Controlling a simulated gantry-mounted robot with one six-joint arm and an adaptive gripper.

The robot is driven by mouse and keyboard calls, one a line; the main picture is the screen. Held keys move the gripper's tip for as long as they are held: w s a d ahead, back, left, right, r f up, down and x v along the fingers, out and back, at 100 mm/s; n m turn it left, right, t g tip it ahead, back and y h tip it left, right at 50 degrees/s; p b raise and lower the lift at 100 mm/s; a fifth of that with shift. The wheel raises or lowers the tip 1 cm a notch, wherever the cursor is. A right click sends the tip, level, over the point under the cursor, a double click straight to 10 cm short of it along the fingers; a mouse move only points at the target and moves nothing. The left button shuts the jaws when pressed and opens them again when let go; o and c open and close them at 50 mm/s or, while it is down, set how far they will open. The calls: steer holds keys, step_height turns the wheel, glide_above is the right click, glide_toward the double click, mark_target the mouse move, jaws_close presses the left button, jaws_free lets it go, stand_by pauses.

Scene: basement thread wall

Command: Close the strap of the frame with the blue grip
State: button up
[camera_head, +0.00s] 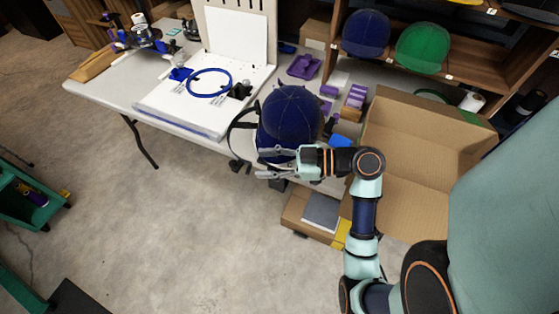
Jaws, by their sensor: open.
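A navy cap (290,112) sits at the front edge of the table, its crown facing up. A thin dark curved band (231,130), which looks like the strap, bows out from the cap's left side, standing apart from it. A small dark piece (239,165) shows at its lower end, at the table edge. My gripper (261,164) is just in front of and below the cap, its fingers spread and pointing left, with nothing visible between them. A blue piece (341,141) lies right of the cap; I cannot tell whether it is the grip. The frame under the cap is mostly hidden.
A white board with a blue hoop (229,72) lies left of the cap. Purple parts (303,66) lie behind it. An open cardboard box (398,190) stands right, beside my arm. A shelf with caps (423,46) is behind.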

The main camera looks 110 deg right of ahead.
steer(key=v, duration=0.3)
steer(key=shift+s, duration=0.1)
steer(key=shift+c, duration=0.3)
